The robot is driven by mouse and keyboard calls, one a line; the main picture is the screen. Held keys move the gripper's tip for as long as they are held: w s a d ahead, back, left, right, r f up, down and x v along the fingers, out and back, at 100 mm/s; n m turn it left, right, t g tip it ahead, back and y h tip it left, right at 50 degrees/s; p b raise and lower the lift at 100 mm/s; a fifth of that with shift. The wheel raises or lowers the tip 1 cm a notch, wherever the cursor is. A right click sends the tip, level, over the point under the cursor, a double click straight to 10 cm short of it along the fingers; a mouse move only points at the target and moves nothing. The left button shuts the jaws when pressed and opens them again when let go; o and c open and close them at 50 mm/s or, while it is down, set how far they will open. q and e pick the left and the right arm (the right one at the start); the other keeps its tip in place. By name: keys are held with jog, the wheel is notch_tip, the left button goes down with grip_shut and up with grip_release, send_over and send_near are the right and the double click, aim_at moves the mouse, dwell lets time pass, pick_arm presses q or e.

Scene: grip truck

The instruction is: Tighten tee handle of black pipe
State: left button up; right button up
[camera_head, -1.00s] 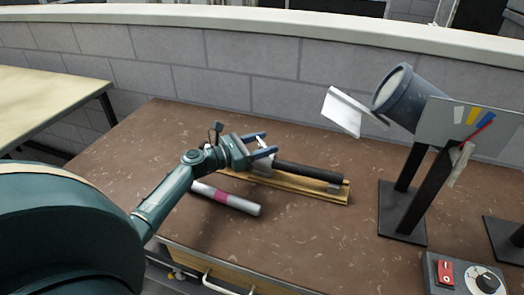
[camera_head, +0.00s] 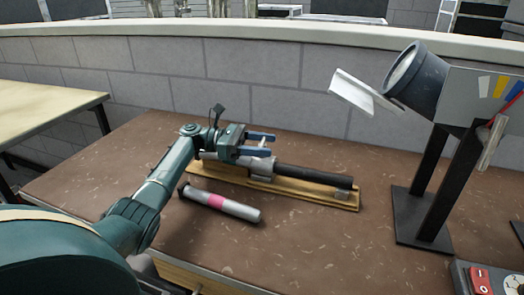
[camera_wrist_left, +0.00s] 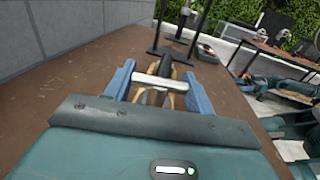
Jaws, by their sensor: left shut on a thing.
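The black pipe (camera_head: 315,179) lies lengthwise along a wooden board (camera_head: 300,197) on the brown table. Its left end goes into a grey metal holder. A pale metal tee handle (camera_head: 265,148) stands at that holder, and it also shows in the left wrist view (camera_wrist_left: 158,82) as a bar across the gap between my fingers. My left gripper (camera_head: 271,145) is shut on the tee handle, with blue fingers on both sides of it. The left wrist view shows the fingers (camera_wrist_left: 160,74) above the pipe. My right gripper is not in view.
A white cylinder with a pink band (camera_head: 220,204) lies in front of the board. A stage lamp (camera_head: 415,75) on a black stand (camera_head: 408,230) is at the right. A control box with a red switch (camera_head: 481,280) is at the lower right. A block wall stands behind.

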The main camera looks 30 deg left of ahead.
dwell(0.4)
pick_arm(q)
jog(key=o, duration=1)
jog(key=b+v, duration=0.2)
jog(key=v, duration=0.9)
jog(key=shift+a+f+b, duration=0.1)
jog(key=shift+a+b, duration=0.25)
jog(key=shift+s+a, duration=0.3)
jog(key=shift+a, duration=0.35)
